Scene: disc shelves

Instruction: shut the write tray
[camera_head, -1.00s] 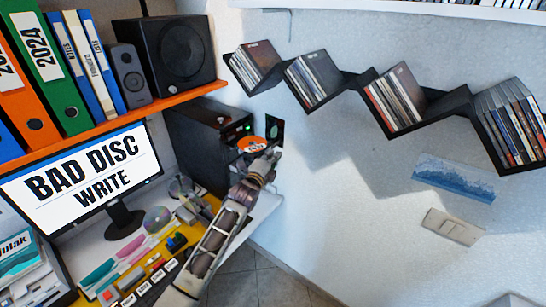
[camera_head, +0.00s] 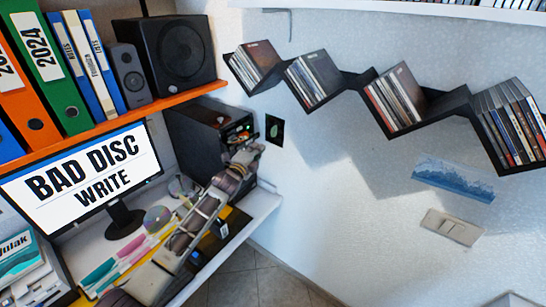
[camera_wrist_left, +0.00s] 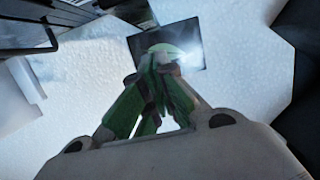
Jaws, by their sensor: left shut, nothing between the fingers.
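The black computer tower (camera_head: 190,125) stands under the orange shelf at the left, its front facing right. An orange patch, likely a disc on the write tray (camera_head: 238,138), shows at the tower's front with small green lights nearby. My left gripper (camera_head: 250,151) is shut and empty, right at the tower's front. It hides most of the tray, so I cannot tell how far out the tray stands or whether the fingers touch it. In the left wrist view the closed fingers (camera_wrist_left: 160,75) point at a dark square on the white wall. My right gripper is not in view.
The monitor (camera_head: 85,175) reads "BAD DISC WRITE". A small black picture (camera_head: 274,130) hangs on the wall just right of the gripper. Black zigzag shelves (camera_head: 440,108) with discs run along the wall. Desk items lie under my left arm.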

